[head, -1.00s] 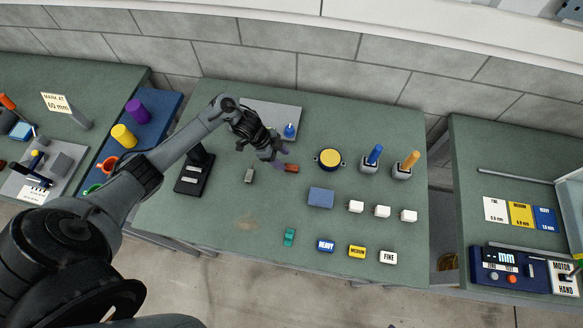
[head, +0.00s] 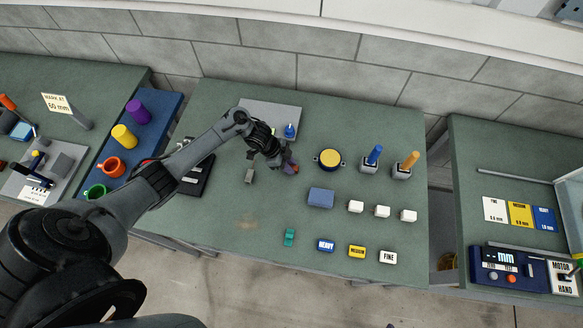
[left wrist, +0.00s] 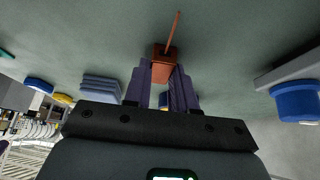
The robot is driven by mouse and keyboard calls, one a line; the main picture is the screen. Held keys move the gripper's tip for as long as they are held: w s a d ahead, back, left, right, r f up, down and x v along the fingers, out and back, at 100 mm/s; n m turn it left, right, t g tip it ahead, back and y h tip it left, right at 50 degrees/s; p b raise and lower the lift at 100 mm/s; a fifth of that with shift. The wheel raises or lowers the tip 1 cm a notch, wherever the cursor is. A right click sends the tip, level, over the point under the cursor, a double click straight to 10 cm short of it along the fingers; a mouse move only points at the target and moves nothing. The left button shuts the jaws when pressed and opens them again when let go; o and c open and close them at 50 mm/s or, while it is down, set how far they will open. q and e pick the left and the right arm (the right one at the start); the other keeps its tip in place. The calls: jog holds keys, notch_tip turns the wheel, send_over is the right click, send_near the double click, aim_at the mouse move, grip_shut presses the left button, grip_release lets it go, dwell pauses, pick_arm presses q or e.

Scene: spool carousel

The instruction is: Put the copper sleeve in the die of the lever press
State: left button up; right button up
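The copper sleeve (left wrist: 162,70) is a small copper-brown block shape between the purple fingertips of my left gripper (left wrist: 161,80) in the left wrist view. Its sides meet both fingers, and a thin copper rod extends beyond it. In the head view, my left gripper (head: 291,167) is low over the middle table and mostly covers the sleeve. A black device (head: 196,184) with pale labels, partly behind my arm, may be the lever press; I cannot make out a die. My right gripper is not in view.
A grey plate (head: 259,108) with a small blue piece lies behind the gripper. A small grey block (head: 249,176) sits to its left. A yellow-topped round tin (head: 330,158) and a blue block (head: 321,197) stand to its right. The front-left tabletop is clear.

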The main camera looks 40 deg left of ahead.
pick_arm(q)
grip_shut()
